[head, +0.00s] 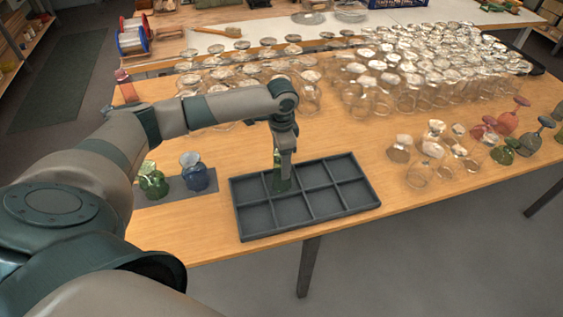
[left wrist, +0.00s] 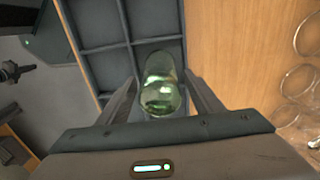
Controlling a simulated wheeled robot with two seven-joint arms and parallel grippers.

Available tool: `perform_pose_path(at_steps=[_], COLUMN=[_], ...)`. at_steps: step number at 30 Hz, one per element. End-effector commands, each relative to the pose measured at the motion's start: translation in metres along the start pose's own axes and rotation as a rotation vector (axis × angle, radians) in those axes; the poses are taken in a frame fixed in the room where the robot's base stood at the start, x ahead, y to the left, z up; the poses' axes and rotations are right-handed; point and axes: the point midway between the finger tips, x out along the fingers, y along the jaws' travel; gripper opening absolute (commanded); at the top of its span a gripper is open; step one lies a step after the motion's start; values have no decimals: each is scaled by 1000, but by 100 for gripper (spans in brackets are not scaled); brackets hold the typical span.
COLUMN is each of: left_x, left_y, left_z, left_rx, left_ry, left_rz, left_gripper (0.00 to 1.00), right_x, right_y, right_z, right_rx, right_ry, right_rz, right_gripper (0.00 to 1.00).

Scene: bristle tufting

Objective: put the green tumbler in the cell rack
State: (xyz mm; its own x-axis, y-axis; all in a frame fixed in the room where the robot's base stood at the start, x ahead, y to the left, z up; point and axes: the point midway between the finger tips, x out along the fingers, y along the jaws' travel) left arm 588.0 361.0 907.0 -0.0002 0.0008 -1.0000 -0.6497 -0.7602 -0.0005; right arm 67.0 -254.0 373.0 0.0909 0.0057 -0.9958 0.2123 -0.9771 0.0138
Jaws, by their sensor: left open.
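The green tumbler (head: 281,185) is in the back row of the dark grey cell rack (head: 308,224), in the second cell from the left. My left gripper (head: 284,163) points down over that cell and partly hides the tumbler. In the left wrist view the tumbler (left wrist: 162,84) is between the two open fingers (left wrist: 164,95), with a gap showing on each side. The rack's dividers (left wrist: 104,47) show beside it. I cannot tell exactly how the tumbler rests on the cell floor. My right gripper is in neither view.
A green glass vessel (head: 152,181) and a blue one (head: 194,173) stand on a grey mat left of the rack. Many clear glasses (head: 412,72) crowd the back of the table. Coloured goblets (head: 507,122) stand at the right. The rack's other cells look empty.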

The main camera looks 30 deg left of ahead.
Motion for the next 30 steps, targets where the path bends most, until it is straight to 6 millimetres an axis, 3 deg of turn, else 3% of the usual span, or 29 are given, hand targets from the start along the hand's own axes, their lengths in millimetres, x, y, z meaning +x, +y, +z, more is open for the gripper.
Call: perform_pose_path(at_steps=[5,19,24,30], left_x=[-19,-97,-112,-115], left_y=[0,-1,0,0], left_z=[-1,-1,0,0], left_rx=[1,-1,1,0], left_ry=[3,3,1,0], left_rz=[-2,-2,0,0], left_gripper=[60,60,60,60], right_x=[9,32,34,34], right_y=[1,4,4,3], right_z=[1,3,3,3], right_rx=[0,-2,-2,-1], right_ry=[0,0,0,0], right_rz=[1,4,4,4], right_gripper=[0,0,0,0])
